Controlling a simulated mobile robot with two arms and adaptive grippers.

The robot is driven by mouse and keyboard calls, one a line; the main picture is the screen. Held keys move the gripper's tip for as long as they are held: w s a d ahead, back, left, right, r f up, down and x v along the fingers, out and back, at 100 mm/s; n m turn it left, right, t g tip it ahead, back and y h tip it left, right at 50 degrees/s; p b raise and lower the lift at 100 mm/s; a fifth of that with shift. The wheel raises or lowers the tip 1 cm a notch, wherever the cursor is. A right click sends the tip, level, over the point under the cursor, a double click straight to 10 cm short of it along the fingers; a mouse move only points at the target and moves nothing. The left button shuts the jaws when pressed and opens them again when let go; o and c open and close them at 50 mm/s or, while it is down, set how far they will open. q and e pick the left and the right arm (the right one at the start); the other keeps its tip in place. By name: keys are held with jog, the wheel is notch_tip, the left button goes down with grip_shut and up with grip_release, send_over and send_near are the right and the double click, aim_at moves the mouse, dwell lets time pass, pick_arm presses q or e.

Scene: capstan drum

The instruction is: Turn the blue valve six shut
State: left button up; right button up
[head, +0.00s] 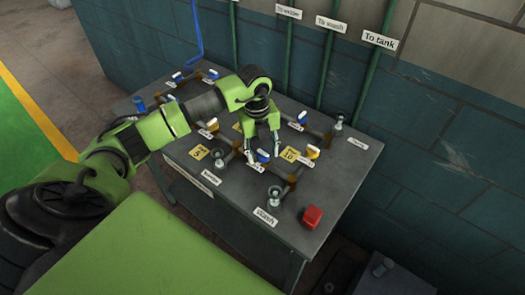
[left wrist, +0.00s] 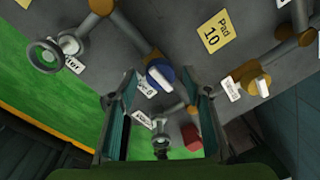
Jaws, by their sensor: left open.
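A blue valve (head: 263,156) with a white handle sits on the pipework of the grey bench, between the fingers of my left gripper (head: 263,153). In the left wrist view the blue valve (left wrist: 160,78) shows its white handle lying at a slant, with a small white tag beside it that seems to end in 6. My left gripper (left wrist: 168,88) is open, its fingers apart on either side of the valve. I cannot tell whether either finger touches it. My right gripper is not in view.
A yellow valve (head: 312,152) and a yellow "10" label (head: 290,155) are close on the right. A handwheel (head: 275,192) and a red block (head: 312,216) stand nearer the front edge. Other blue and yellow valves stand behind. A tiled wall with green pipes backs the bench (head: 235,205).

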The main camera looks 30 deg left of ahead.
pick_arm(q)
jog(key=c, duration=1.1)
jog(key=m+b, duration=0.2)
jog(key=m, duration=0.1)
jog(key=shift+f+b, duration=0.15)
jog(key=shift+b, duration=0.15)
jog(key=m+b, duration=0.3)
jog(key=m, duration=0.2)
jog(key=shift+a+m, duration=0.1)
jog(key=shift+m, duration=0.2)
jog(key=m+b, duration=0.2)
jog(key=m, duration=0.2)
jog(key=shift+a+m+g+b, duration=0.1)
jog(key=shift+m+g+b, duration=0.2)
jog(key=shift+g+b, duration=0.1)
jog(key=m+b, duration=0.1)
jog(key=m, duration=0.3)
jog(key=shift+w+m+b, duration=0.1)
jog(key=shift+m+b, duration=0.2)
jog(key=shift+m, duration=0.1)
